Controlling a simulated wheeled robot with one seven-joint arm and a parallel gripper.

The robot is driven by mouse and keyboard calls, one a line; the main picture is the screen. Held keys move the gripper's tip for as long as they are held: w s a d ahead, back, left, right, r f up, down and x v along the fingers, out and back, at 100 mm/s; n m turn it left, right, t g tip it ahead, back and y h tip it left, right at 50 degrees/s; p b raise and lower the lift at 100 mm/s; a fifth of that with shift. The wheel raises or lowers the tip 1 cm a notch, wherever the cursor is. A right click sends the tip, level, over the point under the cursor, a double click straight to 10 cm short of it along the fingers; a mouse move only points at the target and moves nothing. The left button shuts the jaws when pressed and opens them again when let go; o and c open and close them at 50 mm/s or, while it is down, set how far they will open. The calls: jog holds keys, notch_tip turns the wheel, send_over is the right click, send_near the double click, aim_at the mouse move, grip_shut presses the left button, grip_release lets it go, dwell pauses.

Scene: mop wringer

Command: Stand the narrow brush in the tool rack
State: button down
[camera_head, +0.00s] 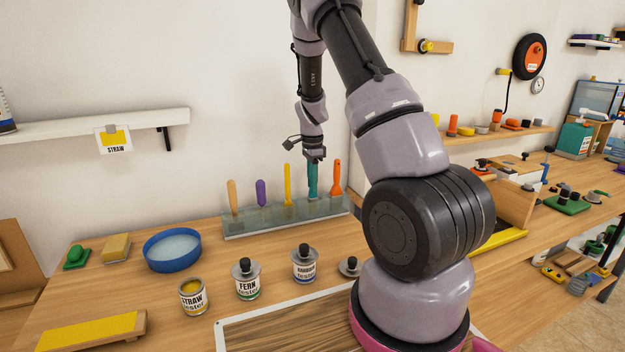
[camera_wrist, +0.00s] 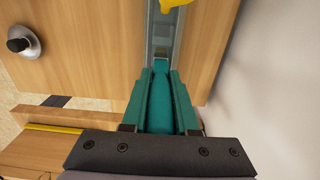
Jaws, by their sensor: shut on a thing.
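The narrow brush seems to be the teal tool (camera_head: 313,182), upright at the tool rack between a yellow and an orange handle. My gripper (camera_head: 314,160) is above the rack, pointing down and shut on its upper part. In the wrist view the teal handle (camera_wrist: 160,103) lies between my two fingers, over the rack's channel. The tool rack (camera_head: 285,222) is a long translucent grey-green holder against the wall. The brush's lower end is not clear, so I cannot tell whether it rests on the rack's floor.
Tan (camera_head: 233,197), purple (camera_head: 261,192), yellow (camera_head: 288,185) and orange (camera_head: 336,178) handles stand in the rack, close on both sides. A blue bowl (camera_head: 172,250) and labelled tins (camera_head: 247,280) stand in front. My arm hides part of the bench at right.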

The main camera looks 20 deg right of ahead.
jog(key=shift+f, duration=0.35)
jog(key=c, duration=0.6)
grip_release()
notch_tip(320, 180, up, 11)
jog(key=shift+f, duration=0.1)
